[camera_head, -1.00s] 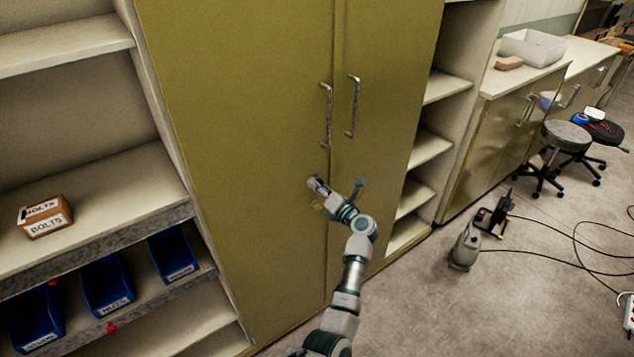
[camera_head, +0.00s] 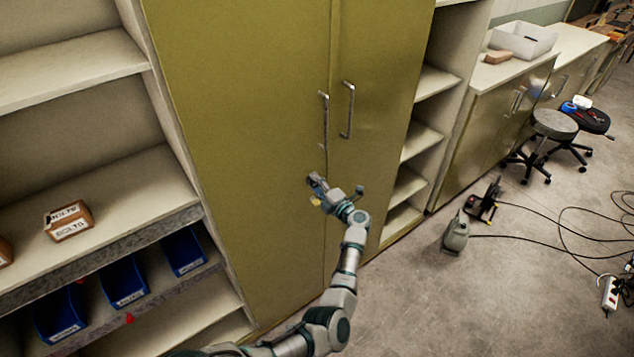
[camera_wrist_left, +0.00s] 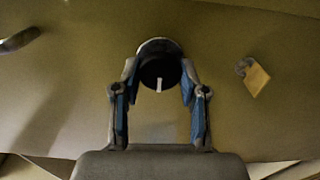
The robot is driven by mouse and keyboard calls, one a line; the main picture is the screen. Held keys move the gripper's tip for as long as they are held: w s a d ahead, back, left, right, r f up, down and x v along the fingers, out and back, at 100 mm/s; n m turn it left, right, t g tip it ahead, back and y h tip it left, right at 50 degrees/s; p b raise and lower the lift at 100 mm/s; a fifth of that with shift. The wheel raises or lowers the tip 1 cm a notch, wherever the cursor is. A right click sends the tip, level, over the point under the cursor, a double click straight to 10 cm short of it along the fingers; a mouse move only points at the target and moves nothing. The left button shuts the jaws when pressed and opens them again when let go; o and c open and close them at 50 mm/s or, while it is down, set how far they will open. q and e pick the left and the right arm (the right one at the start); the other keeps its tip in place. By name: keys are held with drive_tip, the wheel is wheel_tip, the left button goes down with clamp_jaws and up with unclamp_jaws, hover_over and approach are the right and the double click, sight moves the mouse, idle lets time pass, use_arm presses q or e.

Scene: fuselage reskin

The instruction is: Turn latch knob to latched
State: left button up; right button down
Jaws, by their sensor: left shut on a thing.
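The latch knob (camera_wrist_left: 160,70) shows in the left wrist view as a dark round knob with a light rim and a white mark, which stands vertical in that view. It sits on the olive cabinet door (camera_head: 240,120). My left gripper (camera_head: 314,181) is at the door below the handles and is shut on the knob. In the wrist view the two fingers of my left gripper (camera_wrist_left: 160,78) lie one on each side of it. In the head view the gripper mostly hides the knob. My right gripper is not in view.
Two door handles, a left one (camera_head: 325,122) and a right one (camera_head: 347,110), are above the gripper. A yellow tag (camera_wrist_left: 257,79) hangs beside the knob. Open shelves with a bolts box (camera_head: 69,222) and blue bins (camera_head: 123,282) stand left. Cables (camera_head: 560,250) lie on the floor at right.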

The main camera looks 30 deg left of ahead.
use_arm(q)
drive_tip(key=shift+d+f+m, duration=0.1)
drive_tip(key=shift+f+m, duration=0.2)
drive_tip(key=o, duration=1)
drive_tip(key=shift+o, duration=0.6)
drive_tip(key=shift+w, duration=0.3)
drive_tip(key=shift+s+r, duration=0.1)
drive_tip(key=v, duration=1.2)
drive_tip(key=shift+f, duration=0.3)
